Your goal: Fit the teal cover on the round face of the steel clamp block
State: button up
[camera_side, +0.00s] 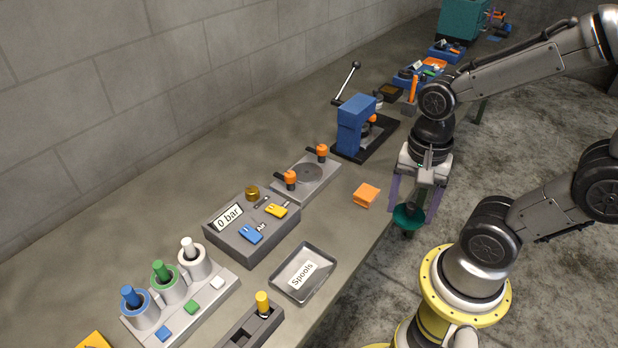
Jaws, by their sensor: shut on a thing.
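My gripper (411,212) is shut on the teal cover (407,217), a round piece between its two purple fingers. It holds the cover off the bench's front edge, apart from the clamp block and to its right. The steel clamp block (284,191) lies on the bench with its round grey face (307,173) up and bare. Two orange-and-black clamps stand on it, one (290,177) at the near left and one (321,150) at the far right. The fingers partly hide the cover.
An orange block (366,195) lies between the clamp block and my gripper. A blue press (356,126) with a lever stands behind. A grey air box (250,243) and the Spools tray (326,264) are nearer. Open bench (350,230) lies around the orange block.

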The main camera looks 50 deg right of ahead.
jog(key=shift+w, duration=0.1)
dwell(0.6)
jog(key=w+d+r, duration=0.1)
jog(key=w+r, duration=0.3)
jog(key=w, duration=0.5)
send_over(307, 172)
notch_tip(307, 172, down, 7)
jog(key=shift+w+a+r, duration=0.1)
jog(key=shift+w+a, duration=0.05)
jog(key=shift+f, duration=3)
jog(key=shift+f, duration=0.25)
